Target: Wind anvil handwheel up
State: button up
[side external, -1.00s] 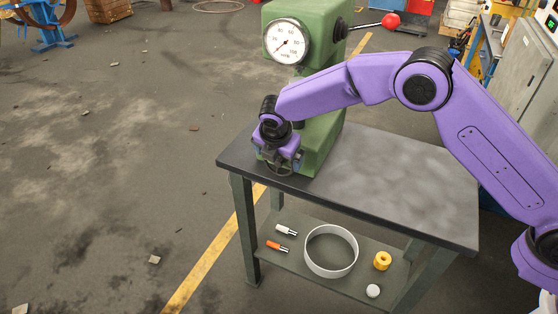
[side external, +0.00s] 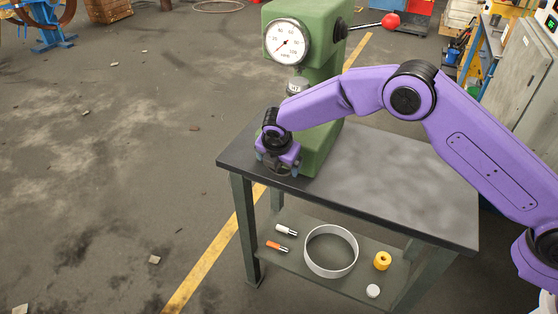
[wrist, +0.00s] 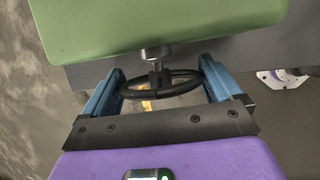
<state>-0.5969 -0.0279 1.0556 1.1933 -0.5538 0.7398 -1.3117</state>
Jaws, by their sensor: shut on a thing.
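The anvil handwheel (wrist: 182,75) is a thin black spoked wheel on a metal spindle (wrist: 155,53) under the green hardness tester (wrist: 150,15). In the wrist view, the two blue fingers of my gripper (wrist: 160,85) stand at opposite sides of its rim, and the gripper is shut on it. In the side view, my gripper (side external: 277,168) is low at the front of the green tester (side external: 321,135), by the table's left end, and hides most of the wheel. A silver indenter (side external: 296,86) shows above my wrist. The anvil top is hidden behind the arm.
The dial (side external: 287,42) and red-knobbed lever (side external: 390,20) are on the upper tester. The dark table (side external: 400,185) is clear on its right side. The lower shelf (side external: 345,285) holds a white ring (side external: 331,272), a yellow spool (side external: 382,260) and small parts.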

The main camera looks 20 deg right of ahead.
jog(key=shift+w+d+r+t+y, duration=0.1)
jog(key=shift+d+t+y, duration=0.1)
jog(key=shift+t+y, duration=0.55)
jog(key=shift+m+t, duration=0.25)
jog(key=shift+m, duration=0.05)
jog(key=o, duration=0.7)
jog(key=shift+a, duration=0.1)
jog(key=shift+s, duration=0.2)
jog(key=shift+s+r, duration=0.15)
jog(key=shift+r, duration=0.05)
jog(key=v, duration=1.6)
jog(key=shift+s+r, duration=0.25)
